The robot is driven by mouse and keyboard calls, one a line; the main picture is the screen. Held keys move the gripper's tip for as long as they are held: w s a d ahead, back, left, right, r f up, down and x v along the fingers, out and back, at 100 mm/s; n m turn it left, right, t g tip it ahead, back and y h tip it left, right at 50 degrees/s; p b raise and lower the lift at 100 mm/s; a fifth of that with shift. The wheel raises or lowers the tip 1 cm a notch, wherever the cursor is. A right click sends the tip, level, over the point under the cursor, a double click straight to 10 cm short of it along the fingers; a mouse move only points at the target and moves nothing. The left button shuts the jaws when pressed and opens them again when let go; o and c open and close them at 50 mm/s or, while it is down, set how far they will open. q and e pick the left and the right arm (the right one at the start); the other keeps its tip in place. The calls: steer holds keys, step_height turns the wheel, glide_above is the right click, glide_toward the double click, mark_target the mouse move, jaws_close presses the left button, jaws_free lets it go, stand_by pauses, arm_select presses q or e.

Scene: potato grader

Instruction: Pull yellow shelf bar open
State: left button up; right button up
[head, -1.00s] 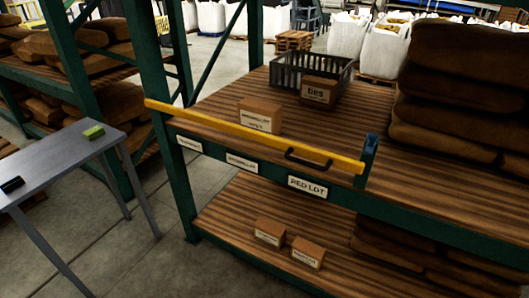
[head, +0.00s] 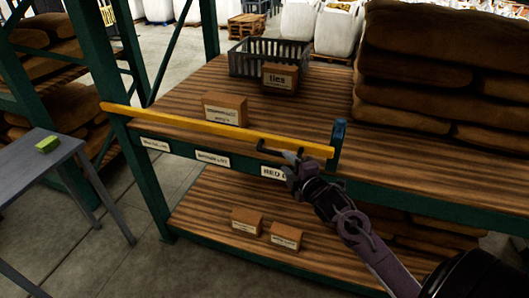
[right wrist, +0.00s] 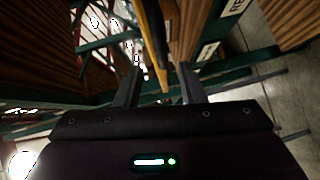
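The yellow bar (head: 205,123) lies across the front edge of the upper wooden shelf, from the left post to a blue bracket (head: 338,138) at its right. Its dark handle (head: 262,147) shows near the right end, partly hidden by my right gripper (head: 288,158). In the right wrist view the yellow bar (right wrist: 152,35) runs up and away, in line with the gap between my fingers (right wrist: 160,76). The fingers stand apart, and I see nothing clamped in them. I cannot tell whether they touch the handle. My left gripper is not in view.
On the upper shelf are a cardboard box (head: 225,109), a dark crate (head: 268,57), a box marked "ties" (head: 280,77) and stacked brown sacks (head: 455,80). Two small boxes sit on the lower shelf (head: 200,215). A grey table (head: 40,170) stands at left.

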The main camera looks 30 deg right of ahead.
mark_target(278, 154)
steer(key=w, duration=0.2)
steer(key=w+p, duration=0.1)
steer(key=w, duration=0.1)
steer(key=w+f, duration=0.1)
steer(key=w, duration=0.1)
steer(key=shift+d+p, duration=0.2)
steer(key=shift+p, duration=0.1)
steer(key=shift+w+f, duration=0.1)
steer(key=shift+w, duration=0.4)
jaws_close()
